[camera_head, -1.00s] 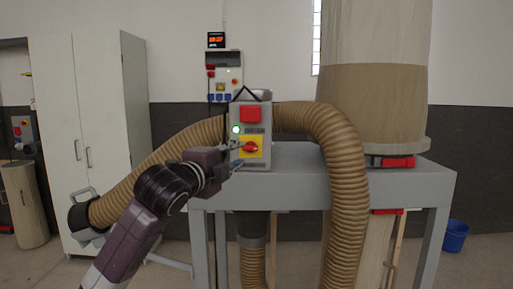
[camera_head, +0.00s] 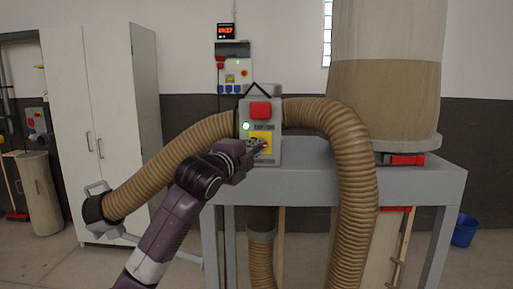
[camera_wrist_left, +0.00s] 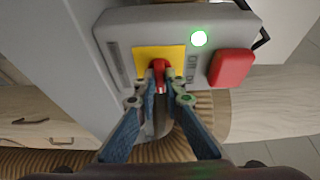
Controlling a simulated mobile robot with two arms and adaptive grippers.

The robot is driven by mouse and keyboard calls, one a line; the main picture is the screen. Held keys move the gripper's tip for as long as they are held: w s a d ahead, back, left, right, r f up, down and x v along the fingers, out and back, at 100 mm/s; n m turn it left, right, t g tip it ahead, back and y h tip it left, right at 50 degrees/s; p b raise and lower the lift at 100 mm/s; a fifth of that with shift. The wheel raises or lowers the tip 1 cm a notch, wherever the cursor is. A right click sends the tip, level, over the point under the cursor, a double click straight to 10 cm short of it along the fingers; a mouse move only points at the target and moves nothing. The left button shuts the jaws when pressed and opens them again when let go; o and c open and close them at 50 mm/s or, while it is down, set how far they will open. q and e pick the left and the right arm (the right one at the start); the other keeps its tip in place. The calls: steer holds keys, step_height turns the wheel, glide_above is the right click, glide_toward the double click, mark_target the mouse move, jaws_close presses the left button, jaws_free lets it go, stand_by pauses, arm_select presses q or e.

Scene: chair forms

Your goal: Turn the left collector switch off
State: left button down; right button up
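The collector switch box (camera_head: 274,104) is grey, with a red block (camera_head: 260,110) at its top, a lit green lamp (camera_head: 246,126) and a yellow plate (camera_head: 254,137) below. In the left wrist view the red switch knob (camera_wrist_left: 159,68) sits on the yellow plate (camera_wrist_left: 145,54), with the green lamp (camera_wrist_left: 198,38) glowing. My left gripper (camera_head: 262,148) is at the knob, its fingers (camera_wrist_left: 159,80) drawn in on both sides of it. In the head view the gripper mostly covers the knob. My right gripper is not in view.
A brown ribbed hose (camera_head: 352,150) arches beside the box over the grey collector frame (camera_head: 400,185). A wall panel (camera_head: 238,72) is behind. A white cabinet (camera_head: 100,120) stands left, and another switch box (camera_head: 37,122) hangs at the far left. A blue bucket (camera_head: 464,230) is at right.

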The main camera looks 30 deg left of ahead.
arm_select(q)
steer(key=shift+f, duration=0.1)
stand_by(0.3)
steer(key=shift+w+d+f+n+t+y+b, duration=0.2)
steer(key=shift+n+y+b, duration=1.35)
steer(key=shift+n, duration=2.2)
steer(key=shift+d+f+n+t+y+b, duration=0.1)
steer(key=shift+f+n+t+y+b, duration=0.15)
steer(key=shift+n+y+b, duration=2.4)
steer(key=shift+w+d+f+n+t+y+b, duration=0.2)
steer(key=shift+n+b, duration=0.45)
steer(key=shift+n, duration=4.15)
steer(key=shift+s+a+r, duration=0.1)
steer(key=c, duration=2.2)
jaws_free()
steer(key=shift+o, duration=0.9)
steer(key=shift+r, duration=0.1)
steer(key=shift+s, duration=0.1)
